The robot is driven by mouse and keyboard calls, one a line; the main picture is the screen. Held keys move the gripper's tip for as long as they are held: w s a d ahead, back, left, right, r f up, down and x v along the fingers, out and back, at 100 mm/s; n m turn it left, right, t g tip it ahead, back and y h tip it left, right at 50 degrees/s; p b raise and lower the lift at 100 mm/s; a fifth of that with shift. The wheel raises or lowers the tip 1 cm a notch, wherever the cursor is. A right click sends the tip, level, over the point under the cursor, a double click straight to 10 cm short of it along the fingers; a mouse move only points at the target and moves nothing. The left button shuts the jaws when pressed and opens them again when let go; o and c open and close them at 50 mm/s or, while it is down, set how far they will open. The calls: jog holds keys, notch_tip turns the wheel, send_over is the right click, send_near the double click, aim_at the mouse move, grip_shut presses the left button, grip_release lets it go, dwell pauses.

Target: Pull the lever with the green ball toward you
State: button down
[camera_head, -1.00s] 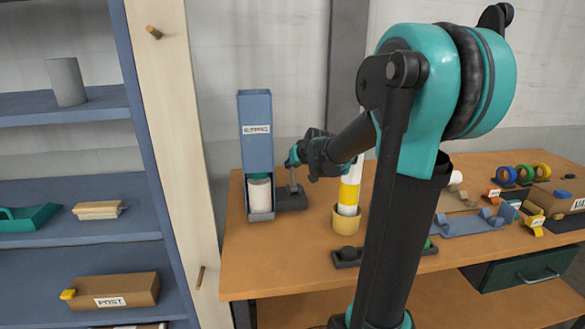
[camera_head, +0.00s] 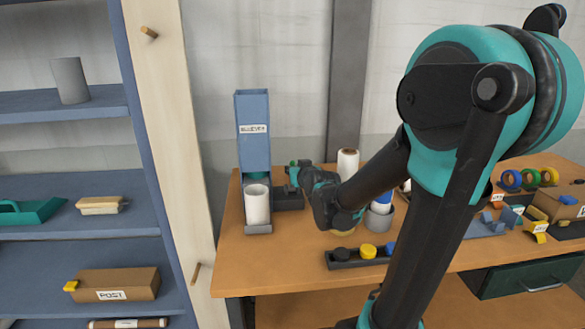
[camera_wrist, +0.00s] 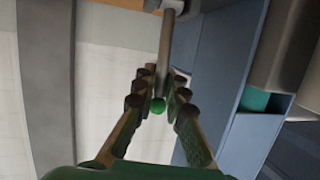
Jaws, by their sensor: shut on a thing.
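The lever's green ball (camera_wrist: 157,106) sits between my gripper's fingertips (camera_wrist: 157,88) in the wrist view. My gripper is shut on it, and the grey lever rod (camera_wrist: 166,45) runs away from the ball. In the head view my gripper (camera_head: 299,172) is beside the blue press tower (camera_head: 254,135), on its right. A bit of green shows at the gripper tip. The lever's dark base (camera_head: 288,198) is partly hidden behind the gripper. A white cylinder (camera_head: 257,206) stands upright at the foot of the tower, with its open top showing.
The wooden table (camera_head: 290,265) holds a dark tray (camera_head: 345,263) with coloured pieces, partly behind my arm. A white roll (camera_head: 347,163) stands behind my arm. Tape rings and boxes are at the right. Blue shelves (camera_head: 70,247) are at the left. The table's front left is clear.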

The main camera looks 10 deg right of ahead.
jog(key=shift+s+f, duration=0.2)
jog(key=shift+s, duration=0.35)
jog(key=c, duration=1.6)
grip_release()
jog(key=shift+a, duration=0.1)
jog(key=v, duration=1.2)
